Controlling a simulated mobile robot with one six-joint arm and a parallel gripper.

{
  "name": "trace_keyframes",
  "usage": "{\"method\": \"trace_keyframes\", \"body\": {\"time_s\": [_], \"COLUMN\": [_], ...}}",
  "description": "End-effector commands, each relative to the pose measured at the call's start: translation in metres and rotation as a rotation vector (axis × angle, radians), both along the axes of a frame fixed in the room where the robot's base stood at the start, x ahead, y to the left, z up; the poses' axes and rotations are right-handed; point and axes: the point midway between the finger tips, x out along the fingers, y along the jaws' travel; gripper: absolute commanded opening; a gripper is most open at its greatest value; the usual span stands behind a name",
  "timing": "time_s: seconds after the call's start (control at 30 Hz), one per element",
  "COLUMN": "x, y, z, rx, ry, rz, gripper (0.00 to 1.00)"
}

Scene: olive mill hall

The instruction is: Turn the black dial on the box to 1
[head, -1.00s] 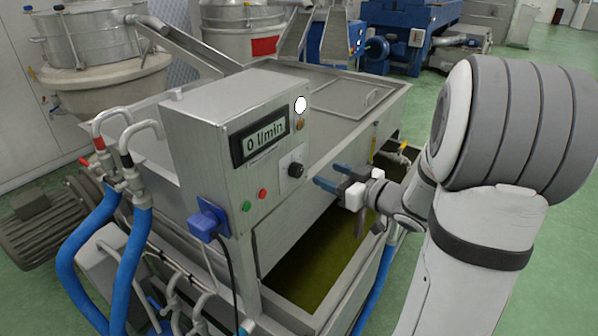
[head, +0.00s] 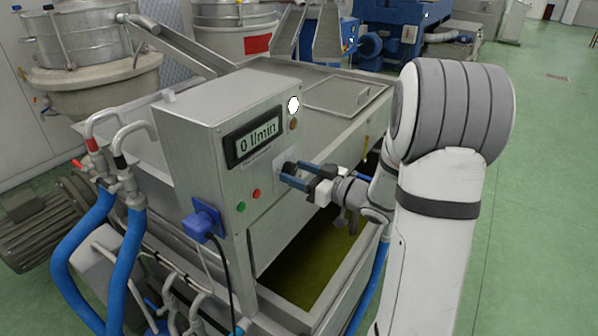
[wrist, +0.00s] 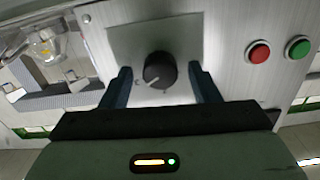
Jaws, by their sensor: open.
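The grey metal box (head: 190,135) stands on the machine, and its display (head: 258,137) reads "0 l/min". The black dial (wrist: 160,70) is on the box's front face, with a pale pointer line toward the lower left in the wrist view. Its scale marks are too small to read. My gripper (head: 288,175) is at the box's face, its blue fingers hiding most of the dial in the head view. In the wrist view my gripper (wrist: 163,88) is open, with one finger on each side of the dial and gaps between.
A red button (wrist: 258,53) and a green button (wrist: 297,48) sit beside the dial. A round lamp (head: 293,105) is on the upper face. A blue plug (head: 203,219) with a black cable is on the box's side. An open trough of greenish liquid (head: 318,262) lies below my gripper.

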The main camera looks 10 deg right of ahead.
Motion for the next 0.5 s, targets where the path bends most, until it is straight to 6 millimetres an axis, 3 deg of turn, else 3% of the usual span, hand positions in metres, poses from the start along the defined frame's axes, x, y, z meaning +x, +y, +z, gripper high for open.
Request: {"method": "trace_keyframes", "body": {"time_s": [0.2, 0.5], "x": [0.0004, 0.0002], "y": [0.0002, 0.0001], "z": [-0.0001, 0.0001], "rx": [0.000, 0.000], "ry": [0.000, 0.000], "rz": [-0.001, -0.001], "gripper": [0.56, 0.32]}}
